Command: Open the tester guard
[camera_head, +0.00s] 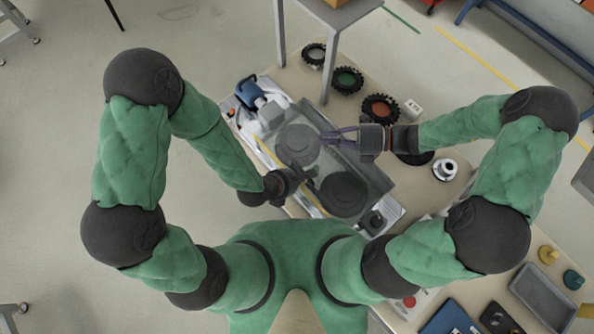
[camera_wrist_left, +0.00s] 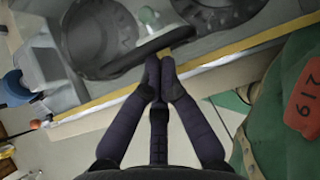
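The tester (camera_head: 382,212) stands on the bench in the middle of the head view. Its clear grey guard (camera_head: 370,175) lies over two round dark parts, so it looks down. In the left wrist view a dark curved bar (camera_wrist_left: 150,50) crosses in front of the guarded area. My left gripper (camera_wrist_left: 161,62) has its fingertips together at this bar, seemingly touching it with nothing clear between them. It also shows at the guard's near side in the head view (camera_head: 308,176). My right gripper (camera_head: 324,138) is above the guard's far side, fingers slightly apart and empty.
Several black tyres, one with an orange hub (camera_head: 380,108), lie on the bench behind the tester. A silver ring part (camera_head: 446,169) and a grey tray (camera_head: 542,296) are at the right. A shelf post (camera_head: 329,65) rises behind.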

